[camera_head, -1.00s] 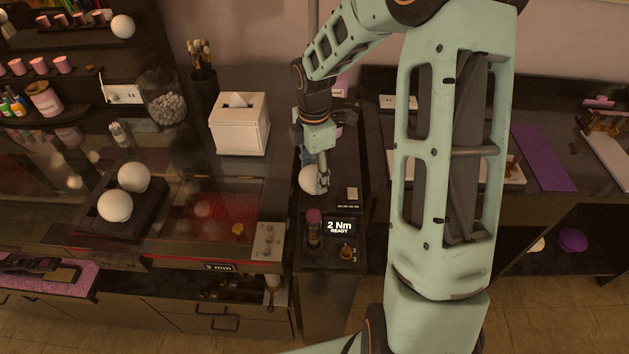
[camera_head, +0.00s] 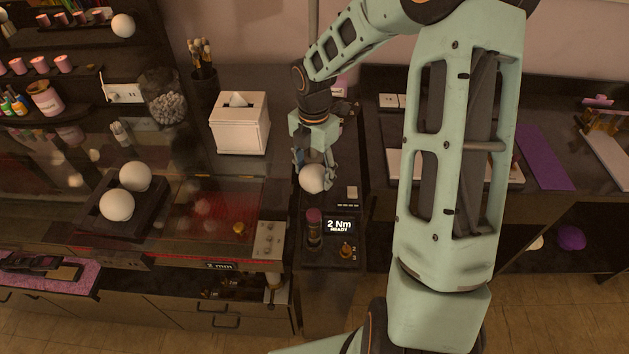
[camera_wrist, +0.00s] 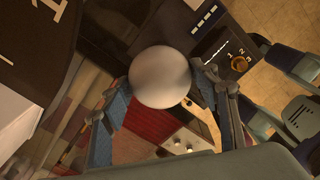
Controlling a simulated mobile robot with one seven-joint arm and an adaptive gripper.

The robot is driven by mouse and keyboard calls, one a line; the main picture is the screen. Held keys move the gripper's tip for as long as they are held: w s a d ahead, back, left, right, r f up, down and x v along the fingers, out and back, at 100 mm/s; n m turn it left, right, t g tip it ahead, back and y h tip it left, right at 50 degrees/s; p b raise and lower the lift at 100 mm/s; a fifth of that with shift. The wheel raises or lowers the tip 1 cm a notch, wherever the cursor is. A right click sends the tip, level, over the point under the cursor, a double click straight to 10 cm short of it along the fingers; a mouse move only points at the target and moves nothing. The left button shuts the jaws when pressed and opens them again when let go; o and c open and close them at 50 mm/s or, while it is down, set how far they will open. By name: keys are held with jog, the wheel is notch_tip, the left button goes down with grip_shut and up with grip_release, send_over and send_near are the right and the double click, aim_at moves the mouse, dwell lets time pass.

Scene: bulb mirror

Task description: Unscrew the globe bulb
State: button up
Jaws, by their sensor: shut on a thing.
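The white globe bulb (camera_head: 312,179) is at the dark counter unit beside the display, under my gripper. My gripper (camera_head: 314,172) is above and around it, with its fingers at the bulb's sides. In the wrist view the bulb (camera_wrist: 160,77) sits between the two fingers of my gripper (camera_wrist: 160,95), and they are shut on it. The bulb's base and whatever is under it are hidden. Two more white globe bulbs (camera_head: 117,205) (camera_head: 135,177) rest in a dark tray (camera_head: 103,232) on the left.
A display reading "2 Nm READY" (camera_head: 340,226), a pink-topped post (camera_head: 314,228) and a brass knob (camera_head: 346,250) stand just in front of the bulb. A white tissue box (camera_head: 239,124) is to the left. A fourth-like white ball (camera_head: 123,26) sits on the upper shelf.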

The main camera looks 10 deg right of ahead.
jog(key=n, duration=0.4)
jog(key=shift+n, duration=0.3)
jog(key=n, duration=0.5)
jog(key=o, duration=0.9)
jog(key=shift+c, duration=0.2)
